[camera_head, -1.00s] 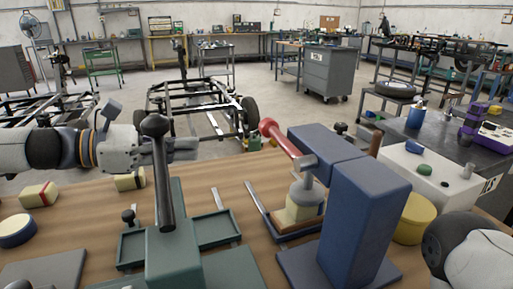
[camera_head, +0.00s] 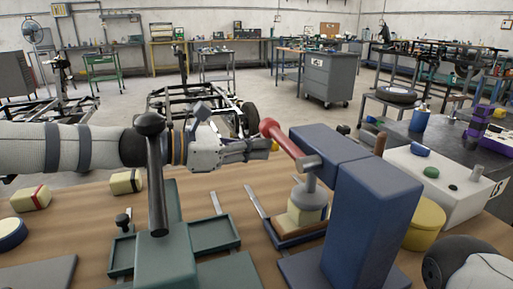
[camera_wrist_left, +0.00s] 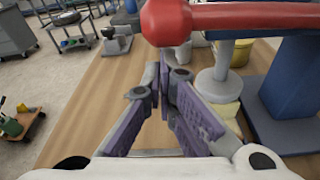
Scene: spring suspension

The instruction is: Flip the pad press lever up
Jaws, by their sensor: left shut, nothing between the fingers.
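The pad press is a blue frame (camera_head: 365,215) with a red lever (camera_head: 286,141) on its side. The lever's round red knob (camera_head: 268,127) points away from the blue frame, and in the left wrist view the lever (camera_wrist_left: 250,16) runs roughly level across the top right. A grey pad stem (camera_head: 310,196) stands over a cream block (camera_head: 304,215) below the press head. My left gripper (camera_head: 270,149) is shut and empty, its tips just below the knob in the head view. The left wrist view shows its purple-padded fingers (camera_wrist_left: 167,78); contact with the lever cannot be told. My right gripper is out of view.
A green press with an upright dark lever (camera_head: 156,185) stands left of the blue press, in front of my left arm. Cream blocks (camera_head: 126,182) lie on the wooden table. A yellow round tin (camera_head: 424,224) and a white box (camera_head: 440,180) stand at the right.

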